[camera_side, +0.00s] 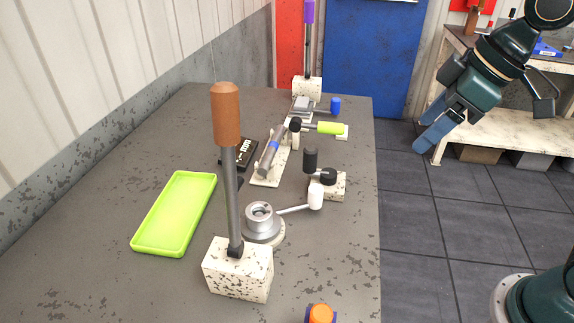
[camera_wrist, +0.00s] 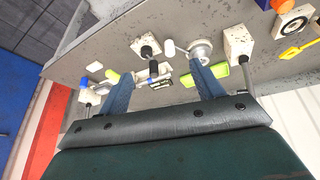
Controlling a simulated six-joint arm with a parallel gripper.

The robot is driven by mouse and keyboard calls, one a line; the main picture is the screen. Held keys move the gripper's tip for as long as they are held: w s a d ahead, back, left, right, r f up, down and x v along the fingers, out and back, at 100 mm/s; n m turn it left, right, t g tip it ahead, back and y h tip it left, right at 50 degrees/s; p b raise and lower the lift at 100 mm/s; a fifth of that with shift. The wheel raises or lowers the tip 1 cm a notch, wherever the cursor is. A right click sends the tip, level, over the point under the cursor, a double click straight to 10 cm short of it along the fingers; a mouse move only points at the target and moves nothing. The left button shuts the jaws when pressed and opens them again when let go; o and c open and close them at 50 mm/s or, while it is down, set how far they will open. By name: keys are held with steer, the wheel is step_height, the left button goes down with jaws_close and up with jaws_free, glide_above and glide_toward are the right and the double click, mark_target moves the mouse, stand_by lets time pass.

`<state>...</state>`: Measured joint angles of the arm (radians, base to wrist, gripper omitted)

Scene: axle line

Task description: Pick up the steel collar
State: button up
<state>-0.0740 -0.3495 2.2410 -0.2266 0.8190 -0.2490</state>
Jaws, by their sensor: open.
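A steel-grey ring (camera_side: 259,212), which looks like the collar, sits on a round grey base (camera_side: 262,232) with a side lever ending in a white grip (camera_side: 316,196). I cannot tell whether the ring is loose or part of that base. The round grey piece also shows in the wrist view (camera_wrist: 201,47), near the tip of the right finger. My gripper (camera_side: 431,124) is open and empty, high to the right of the table in the side view. Its two blue fingers (camera_wrist: 163,88) are spread apart in the wrist view, far from the parts.
A tall brown-handled lever on a white block (camera_side: 238,272) stands close to the ring. A green tray (camera_side: 175,214) lies left. Behind are a white block with black knobs (camera_side: 328,186), a clamp with a rod (camera_side: 272,152) and a purple-handled lever (camera_side: 308,50).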

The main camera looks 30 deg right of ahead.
steer(key=w+a+f+n+g+y, duration=0.1)
steer(key=w+a+f+n, duration=0.3)
steer(key=w+a, duration=0.3)
steer(key=w+a+f+n+g+y, duration=0.2)
steer(key=w+a+f+n, duration=0.2)
steer(key=w+a, duration=0.3)
steer(key=shift+w+a+n+y, duration=0.3)
steer(key=shift+a+n, duration=0.4)
steer(key=shift+n, duration=0.2)
steer(key=shift+f, duration=0.15)
glide_toward(256, 216)
steer(key=shift+x, duration=1.8)
steer(key=shift+w+f, duration=0.1)
steer(key=shift+w, duration=0.1)
steer(key=shift+x, duration=2.5)
steer(key=shift+s, duration=0.1)
steer(key=c, duration=1.4)
